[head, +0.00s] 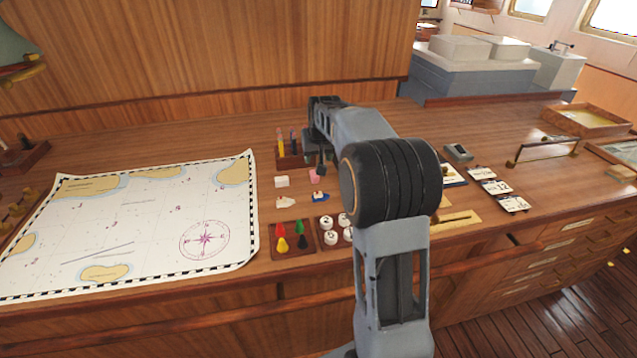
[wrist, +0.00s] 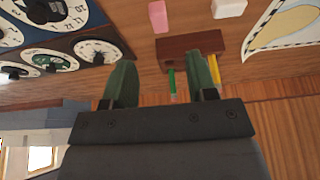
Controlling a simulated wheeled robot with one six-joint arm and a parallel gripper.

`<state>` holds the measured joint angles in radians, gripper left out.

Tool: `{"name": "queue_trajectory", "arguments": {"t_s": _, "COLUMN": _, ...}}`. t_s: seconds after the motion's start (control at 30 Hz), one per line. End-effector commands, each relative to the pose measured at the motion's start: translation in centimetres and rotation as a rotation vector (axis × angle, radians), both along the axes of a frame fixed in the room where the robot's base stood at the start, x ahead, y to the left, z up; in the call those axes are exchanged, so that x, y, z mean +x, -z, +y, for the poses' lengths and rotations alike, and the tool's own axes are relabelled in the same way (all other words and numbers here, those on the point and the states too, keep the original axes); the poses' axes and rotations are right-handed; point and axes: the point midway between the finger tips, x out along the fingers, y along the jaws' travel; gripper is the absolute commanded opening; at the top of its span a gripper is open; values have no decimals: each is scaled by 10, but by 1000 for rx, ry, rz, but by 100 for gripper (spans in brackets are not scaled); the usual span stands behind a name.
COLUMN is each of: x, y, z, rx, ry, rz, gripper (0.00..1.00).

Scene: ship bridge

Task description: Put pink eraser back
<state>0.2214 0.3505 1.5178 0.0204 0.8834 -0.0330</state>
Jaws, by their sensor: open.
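The pink eraser (head: 314,176) lies on the wooden desk, partly hidden by my gripper in the head view. In the wrist view the pink eraser (wrist: 158,17) is near the top edge, clear of the fingers. A white eraser (head: 281,181) lies to its left in the head view and also shows in the wrist view (wrist: 228,8). A brown pencil holder (wrist: 190,44) with pencils stands beyond the erasers. In the head view my arm covers part of the desk.
A sea chart (head: 150,220) covers the left of the desk. Trays of coloured pawns (head: 292,240) and round white pieces (head: 330,237) lie in front. Two small boats (head: 320,197) lie near the erasers.

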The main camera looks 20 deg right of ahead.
Motion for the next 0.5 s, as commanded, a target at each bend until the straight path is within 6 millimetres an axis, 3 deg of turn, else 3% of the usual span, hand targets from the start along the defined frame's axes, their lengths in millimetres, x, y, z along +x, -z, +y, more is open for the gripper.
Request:
{"name": "queue_trajectory", "arguments": {"t_s": 0.13, "x": -43, "y": -22, "z": 29, "rx": -1, "ry": -34, "rz": 1, "gripper": 52}}
{"name": "queue_trajectory", "arguments": {"t_s": 0.23, "x": -90, "y": -32, "z": 54, "rx": -1, "ry": -69, "rz": 7, "gripper": 52}}
{"name": "queue_trajectory", "arguments": {"t_s": 0.37, "x": -154, "y": -31, "z": 81, "rx": -3, "ry": -114, "rz": 15, "gripper": 52}}
{"name": "queue_trajectory", "arguments": {"t_s": 0.5, "x": -214, "y": -19, "z": 101, "rx": -3, "ry": -155, "rz": 25, "gripper": 52}}
